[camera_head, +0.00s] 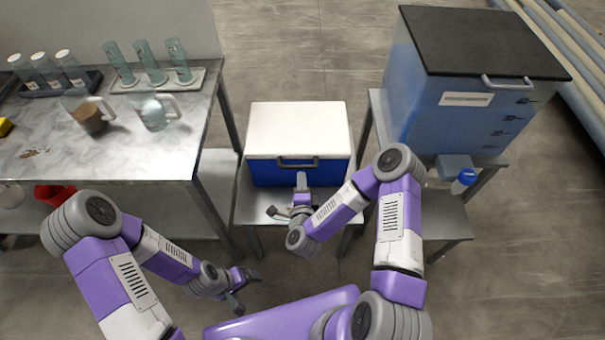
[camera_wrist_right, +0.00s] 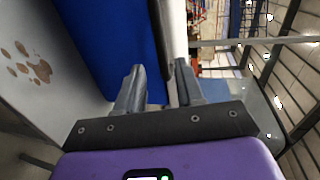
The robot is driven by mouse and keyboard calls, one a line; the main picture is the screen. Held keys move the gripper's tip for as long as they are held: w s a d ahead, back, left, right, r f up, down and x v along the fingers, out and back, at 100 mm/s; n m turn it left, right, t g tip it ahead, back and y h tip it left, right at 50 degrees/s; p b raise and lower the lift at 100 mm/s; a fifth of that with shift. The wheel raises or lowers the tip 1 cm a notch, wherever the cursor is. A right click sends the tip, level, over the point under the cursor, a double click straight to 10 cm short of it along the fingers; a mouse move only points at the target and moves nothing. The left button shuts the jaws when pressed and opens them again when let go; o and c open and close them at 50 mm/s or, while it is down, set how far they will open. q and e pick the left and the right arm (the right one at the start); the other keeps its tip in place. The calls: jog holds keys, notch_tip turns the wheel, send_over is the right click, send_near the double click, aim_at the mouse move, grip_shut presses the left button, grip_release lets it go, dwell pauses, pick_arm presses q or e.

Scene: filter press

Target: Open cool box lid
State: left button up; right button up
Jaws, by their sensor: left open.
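The cool box (camera_head: 268,172) has a blue body and a closed white lid (camera_head: 297,128). It stands on a low metal table, with a dark handle (camera_head: 297,164) at its front. My right gripper (camera_head: 301,180) is at the front of the box, just below the handle. In the right wrist view my right gripper's fingers (camera_wrist_right: 160,72) are apart, facing the blue body (camera_wrist_right: 105,40) and the white lid edge (camera_wrist_right: 174,30). I cannot tell whether they touch the box. My left gripper (camera_head: 246,289) is open and empty, low near the floor, left of my base.
A bench (camera_head: 115,155) with glassware stands at the left. A large blue tank (camera_head: 440,105) with a black top stands close on the right. Floor is clear behind the cool box.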

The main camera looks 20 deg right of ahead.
aim_at(303, 166)
jog(key=b+x, duration=0.2)
jog(key=x, duration=0.5)
jog(key=shift+w+d+r, duration=0.1)
jog(key=shift+w+d, duration=0.15)
grip_shut()
